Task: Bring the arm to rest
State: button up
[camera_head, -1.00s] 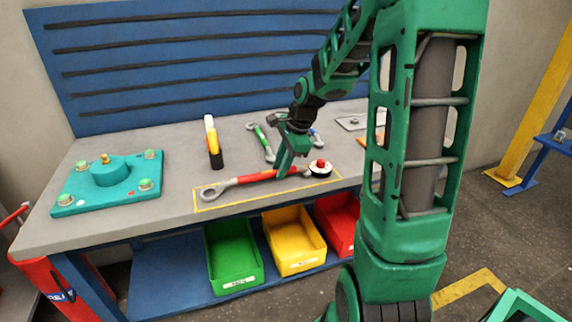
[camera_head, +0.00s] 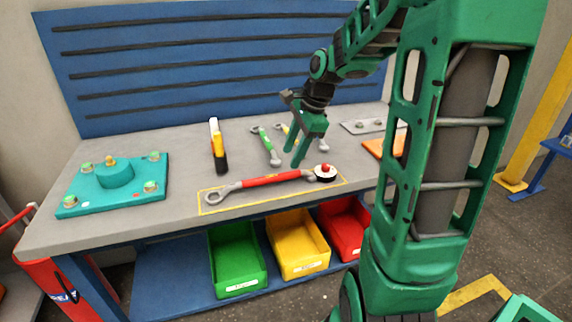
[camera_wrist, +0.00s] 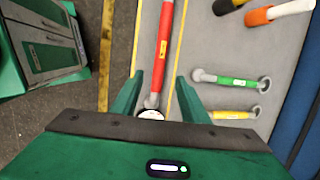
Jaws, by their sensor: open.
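My gripper (camera_head: 299,152) is open and empty in the head view, raised above the grey workbench (camera_head: 130,214). Below it, a long red-handled wrench (camera_head: 270,180) lies inside a yellow outline near the bench's front edge, apart from the fingers. A round white and black piece with a red top (camera_head: 325,172) sits at the wrench's right end. In the wrist view, the red wrench (camera_wrist: 164,45) lies between and beyond the two spread fingers (camera_wrist: 155,95), its head partly hidden by my gripper's body.
A green wrench (camera_head: 266,146) and a yellow one lie behind my gripper. A yellow and black tool (camera_head: 218,146) lies to their left. A teal plate with bolts (camera_head: 112,183) is at the bench's left. Green (camera_head: 238,285), yellow and red bins sit below. A blue slotted panel rises behind.

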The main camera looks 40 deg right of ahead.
jog(key=s+a+f+n+g+h, duration=0.1)
jog(key=s+n, duration=0.6)
jog(key=s, duration=0.6)
jog(key=s+a+f+n+g, duration=0.1)
jog(key=s+n+g, duration=0.1)
jog(key=s+n, duration=0.5)
jog(key=s, duration=0.6)
jog(key=shift+s+h, duration=0.25)
jog(key=shift+h, duration=0.15)
